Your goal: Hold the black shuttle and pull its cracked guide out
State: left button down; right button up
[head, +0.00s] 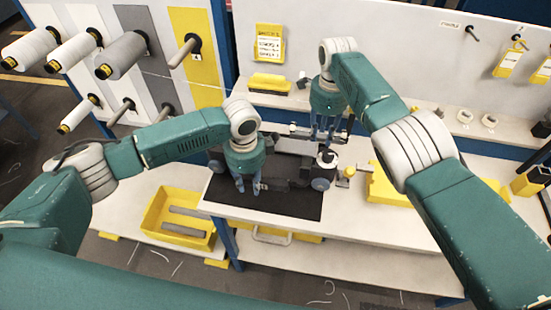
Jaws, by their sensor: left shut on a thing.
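The black shuttle (285,168) sits on a dark mat (290,208) on the white bench, with grey wheels or rollers at its corners. My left gripper (249,188) points down at the shuttle's left part and is shut on it. My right gripper (324,138) points down just behind the shuttle's right part, near a small white-and-black cylindrical piece (327,157). Its fingers are too small in view to tell whether they hold anything. I cannot make out the cracked guide or its crack.
A yellow bin (158,216) with grey rods stands low at left. A yellow tray (392,190) lies right of the mat, partly behind my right arm. Thread spools (122,55) stick out from the rack at left. A back shelf (385,112) holds small parts.

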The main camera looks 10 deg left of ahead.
aim_at(322, 137)
pick_arm(q)
jog(key=shift+a, duration=0.1)
pick_arm(e)
grip_shut()
jog(key=shift+r, duration=0.25)
jog(key=shift+r, duration=0.1)
jog(key=shift+r, duration=2.55)
notch_tip(322, 137, up, 5)
pick_arm(q)
jog(key=c, duration=1.3)
grip_release()
